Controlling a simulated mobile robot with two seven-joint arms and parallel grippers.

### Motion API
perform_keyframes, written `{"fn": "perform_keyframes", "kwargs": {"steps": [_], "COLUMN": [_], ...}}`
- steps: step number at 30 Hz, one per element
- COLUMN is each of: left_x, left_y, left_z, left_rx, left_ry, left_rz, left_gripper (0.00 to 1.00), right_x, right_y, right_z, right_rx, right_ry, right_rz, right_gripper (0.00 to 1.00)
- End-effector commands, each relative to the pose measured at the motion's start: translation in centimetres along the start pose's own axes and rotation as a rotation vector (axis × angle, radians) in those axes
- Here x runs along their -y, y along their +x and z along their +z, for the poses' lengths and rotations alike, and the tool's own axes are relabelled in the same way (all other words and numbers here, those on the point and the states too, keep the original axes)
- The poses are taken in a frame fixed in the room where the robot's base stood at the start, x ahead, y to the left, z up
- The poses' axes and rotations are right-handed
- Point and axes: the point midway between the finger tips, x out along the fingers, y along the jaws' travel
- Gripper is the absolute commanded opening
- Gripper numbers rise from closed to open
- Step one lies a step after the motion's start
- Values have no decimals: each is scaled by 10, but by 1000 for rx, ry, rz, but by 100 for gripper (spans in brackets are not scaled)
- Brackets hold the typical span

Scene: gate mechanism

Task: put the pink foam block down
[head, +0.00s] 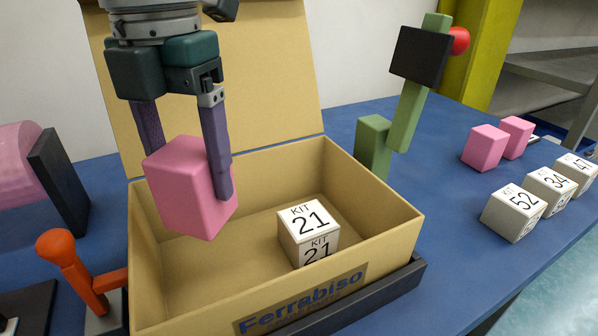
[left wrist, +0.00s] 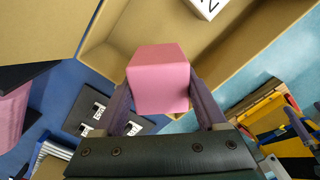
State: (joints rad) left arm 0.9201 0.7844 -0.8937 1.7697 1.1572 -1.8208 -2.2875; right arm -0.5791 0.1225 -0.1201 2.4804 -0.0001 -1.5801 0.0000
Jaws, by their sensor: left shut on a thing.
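My left gripper (head: 182,150) is shut on a pink foam block (head: 185,193) and holds it over the left part of an open cardboard box (head: 398,222). The block is tilted a little and its lower end is around the height of the box rim; I cannot tell whether it touches anything. In the left wrist view the block (left wrist: 160,80) sits between the two purple fingers. A white cube (head: 308,233) marked KIT 21 stands on the box floor to the right of the block. My right gripper is not in view.
Two more pink blocks (head: 484,147) and several white numbered cubes (head: 514,212) stand on the blue table at the right. A green post mechanism (head: 407,115) stands behind the box. An orange lever (head: 75,268) is at the left. The box floor left of the cube looks free.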

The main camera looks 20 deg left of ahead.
Motion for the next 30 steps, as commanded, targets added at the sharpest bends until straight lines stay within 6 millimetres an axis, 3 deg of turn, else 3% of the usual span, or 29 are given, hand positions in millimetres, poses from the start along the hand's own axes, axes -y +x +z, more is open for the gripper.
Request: {"fn": "perform_keyframes", "kwargs": {"steps": [3,7,14,21,30], "left_x": [0,0,1,1,0], "left_y": [37,61,79,114,117], "left_z": [-2,-1,0,-1,0], "left_rx": [-6,-3,-1,-2,1], "left_ry": [0,1,0,-1,0], "left_rz": [1,0,0,0,0], "left_gripper": [22,22,22,22,22], "right_x": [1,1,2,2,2], "right_y": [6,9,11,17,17], "right_z": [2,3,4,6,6], "right_rx": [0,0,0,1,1], "right_ry": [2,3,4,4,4], "right_rz": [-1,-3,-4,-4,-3], "right_gripper": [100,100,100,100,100]}}
